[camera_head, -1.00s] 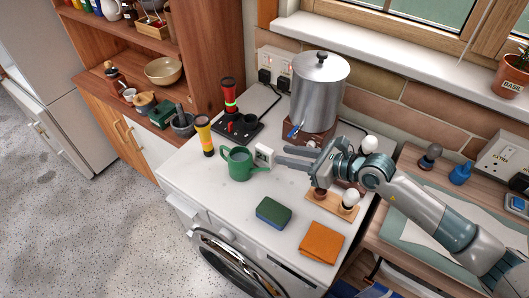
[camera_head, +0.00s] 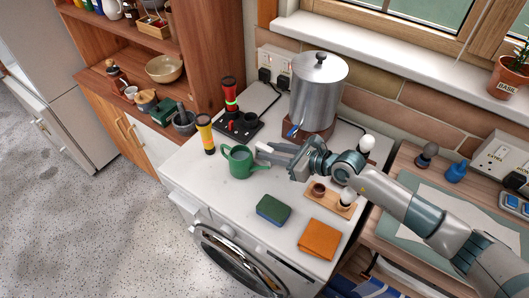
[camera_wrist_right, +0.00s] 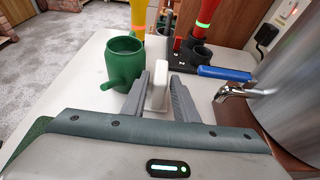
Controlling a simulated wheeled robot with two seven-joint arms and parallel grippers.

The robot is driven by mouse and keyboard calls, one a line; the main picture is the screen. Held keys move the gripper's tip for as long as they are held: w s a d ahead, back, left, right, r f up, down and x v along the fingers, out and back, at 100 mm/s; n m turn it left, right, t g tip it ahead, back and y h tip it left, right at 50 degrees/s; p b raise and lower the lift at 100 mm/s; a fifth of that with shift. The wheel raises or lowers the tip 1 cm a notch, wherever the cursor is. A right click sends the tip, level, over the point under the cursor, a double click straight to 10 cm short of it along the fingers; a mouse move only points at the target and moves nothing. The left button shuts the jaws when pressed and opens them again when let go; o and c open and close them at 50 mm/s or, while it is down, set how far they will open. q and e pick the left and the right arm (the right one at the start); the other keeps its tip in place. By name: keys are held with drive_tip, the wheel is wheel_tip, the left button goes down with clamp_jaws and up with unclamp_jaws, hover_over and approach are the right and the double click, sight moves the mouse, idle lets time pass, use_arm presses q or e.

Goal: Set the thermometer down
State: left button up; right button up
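The thermometer, a small white upright block (camera_wrist_right: 159,82), is between the fingertips of my right gripper in the right wrist view. In the head view, part of the white thermometer (camera_head: 263,147) shows at the fingertips, just right of the green mug. My right gripper (camera_head: 272,152) reaches left, low over the white counter, with a finger on each side of the thermometer. The fingers lie very close to its sides; whether they press on it is not clear. Its lower part is partly hidden. My left gripper is not in view.
A green mug (camera_head: 240,162) stands close left of the fingertips. A yellow and black torch (camera_head: 205,134), a black charging base (camera_head: 238,127) and a steel pot (camera_head: 318,95) stand behind. A green sponge (camera_head: 273,209) and orange cloth (camera_head: 319,240) lie on the front counter, with bare counter around the sponge.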

drive_tip(key=shift+p+x, duration=0.3)
drive_tip(key=shift+x, duration=1.25)
clamp_jaws()
